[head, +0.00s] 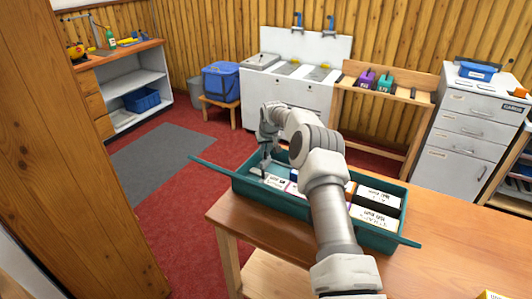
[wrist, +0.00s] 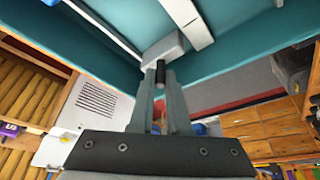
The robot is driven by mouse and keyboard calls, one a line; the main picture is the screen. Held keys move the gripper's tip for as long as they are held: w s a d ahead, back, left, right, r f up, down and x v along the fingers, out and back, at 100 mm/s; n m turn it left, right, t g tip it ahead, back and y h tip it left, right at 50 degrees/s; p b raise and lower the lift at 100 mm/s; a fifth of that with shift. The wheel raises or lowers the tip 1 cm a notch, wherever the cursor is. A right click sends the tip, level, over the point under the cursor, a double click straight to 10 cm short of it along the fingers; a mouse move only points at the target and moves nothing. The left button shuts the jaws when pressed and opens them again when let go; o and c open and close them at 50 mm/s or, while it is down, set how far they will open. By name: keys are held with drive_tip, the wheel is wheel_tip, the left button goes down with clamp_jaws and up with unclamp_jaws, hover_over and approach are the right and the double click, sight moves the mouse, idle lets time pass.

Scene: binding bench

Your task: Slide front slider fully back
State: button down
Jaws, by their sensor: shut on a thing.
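A teal tray-like holder (head: 250,190) sits on the wooden table and holds several labelled boxes. In the wrist view, a light grey block (wrist: 166,48) with a short black knob (wrist: 160,70) lies against the teal surface (wrist: 235,42) at the end of a pale bar; it looks like a slider. My gripper (wrist: 160,84) is shut on the black knob, with one finger on each side. In the head view my gripper (head: 263,164) reaches down into the left end of the holder. The slider is too small there to make out, and I cannot tell if it is the front one.
Labelled boxes (head: 377,203) fill the holder's right part, partly hidden by my arm. Teal bars stick out at its left (head: 207,163) and right ends. A sink unit (head: 290,88) and drawer cabinet (head: 463,130) stand behind.

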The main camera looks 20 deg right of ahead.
drive_tip(key=c, duration=0.9)
unclamp_jaws()
drive_tip(key=shift+w+a, duration=0.1)
drive_tip(key=shift+a, duration=0.15)
drive_tip(key=v, duration=1.7)
drive_tip(key=shift+d+r, duration=0.2)
